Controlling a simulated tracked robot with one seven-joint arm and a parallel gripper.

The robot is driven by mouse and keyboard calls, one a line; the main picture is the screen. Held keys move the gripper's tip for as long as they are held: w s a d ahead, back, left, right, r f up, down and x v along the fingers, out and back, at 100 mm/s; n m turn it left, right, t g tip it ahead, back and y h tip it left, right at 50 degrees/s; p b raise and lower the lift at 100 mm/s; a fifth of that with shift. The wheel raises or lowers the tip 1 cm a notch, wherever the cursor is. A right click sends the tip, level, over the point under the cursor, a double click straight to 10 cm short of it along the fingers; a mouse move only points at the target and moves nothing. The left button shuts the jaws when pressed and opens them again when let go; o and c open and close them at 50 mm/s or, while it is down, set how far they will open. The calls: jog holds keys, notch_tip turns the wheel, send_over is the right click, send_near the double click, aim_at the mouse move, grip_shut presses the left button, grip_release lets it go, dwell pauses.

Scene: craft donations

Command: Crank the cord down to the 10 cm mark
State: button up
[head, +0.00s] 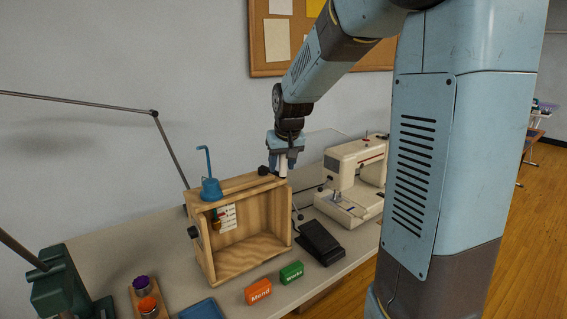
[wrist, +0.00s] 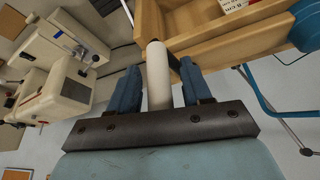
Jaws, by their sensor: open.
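A wooden box frame (head: 283,220) stands open-fronted on the table in the head view. Its pale crank handle (head: 283,166) is at the top right corner. My gripper (head: 285,150) is over that handle. In the wrist view the handle (wrist: 157,75) lies between the two blue fingers of my gripper (wrist: 160,66), which look apart from it on both sides. A white marked card (head: 228,217) is inside the frame, with a small brownish piece in front of its left part. The cord's height against the marks is too small to read. The wrist view shows only the card's edge (wrist: 236,5).
A blue hooked object (head: 211,188) sits on the frame's top left. A sewing machine (head: 355,180) and black pedal (head: 320,243) are to the right. Orange (head: 258,291) and green (head: 291,272) boxes lie in front. A green lamp base (head: 60,285) is at left.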

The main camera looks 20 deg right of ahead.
jog(key=shift+c, duration=0.4)
grip_shut()
jog(key=shift+s+a, duration=0.2)
jog(key=shift+a, duration=0.2)
dwell(0.6)
